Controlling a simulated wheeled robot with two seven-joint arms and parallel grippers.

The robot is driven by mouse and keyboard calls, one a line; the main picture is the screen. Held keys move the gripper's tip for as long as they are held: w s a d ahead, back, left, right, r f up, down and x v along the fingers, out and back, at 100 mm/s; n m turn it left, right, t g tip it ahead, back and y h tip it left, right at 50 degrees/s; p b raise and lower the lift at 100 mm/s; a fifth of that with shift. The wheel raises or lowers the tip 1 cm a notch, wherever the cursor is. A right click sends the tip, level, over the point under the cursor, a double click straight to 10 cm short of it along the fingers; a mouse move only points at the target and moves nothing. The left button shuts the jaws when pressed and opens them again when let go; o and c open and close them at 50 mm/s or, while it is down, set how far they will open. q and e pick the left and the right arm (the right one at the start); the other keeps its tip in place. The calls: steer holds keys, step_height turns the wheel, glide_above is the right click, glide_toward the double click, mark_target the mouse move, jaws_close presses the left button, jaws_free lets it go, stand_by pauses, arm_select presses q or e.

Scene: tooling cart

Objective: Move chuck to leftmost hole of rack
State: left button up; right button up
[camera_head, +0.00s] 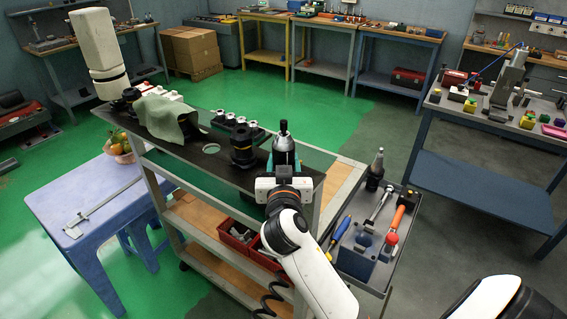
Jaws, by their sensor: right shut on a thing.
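The silver chuck (284,151) with a dark tip stands upright at the right part of the black rack top (308,178). My right gripper (283,184) is shut on it from the near side; the fingertips are hard to make out. Whether the chuck is seated or lifted is unclear. Left of that is an empty round hole (210,148).
A grey tray of tools (372,232) hangs at the cart's right. Red bins (237,238) sit on the shelf below.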

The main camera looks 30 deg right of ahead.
steer(key=o, duration=1.3)
steer(key=shift+r, duration=0.2)
steer(key=shift+o, duration=0.8)
steer(key=shift+s, duration=0.1)
steer(key=shift+f, duration=0.3)
steer(key=shift+s+a+f, duration=0.15)
steer(key=shift+s+a, duration=0.05)
steer(key=shift+a, duration=0.05)
steer(key=b+v, duration=0.5)
steer(key=v, duration=0.6)
steer(key=shift+s+r, duration=0.25)
steer(key=shift+r, duration=0.1)
steer(key=shift+a, duration=0.1)
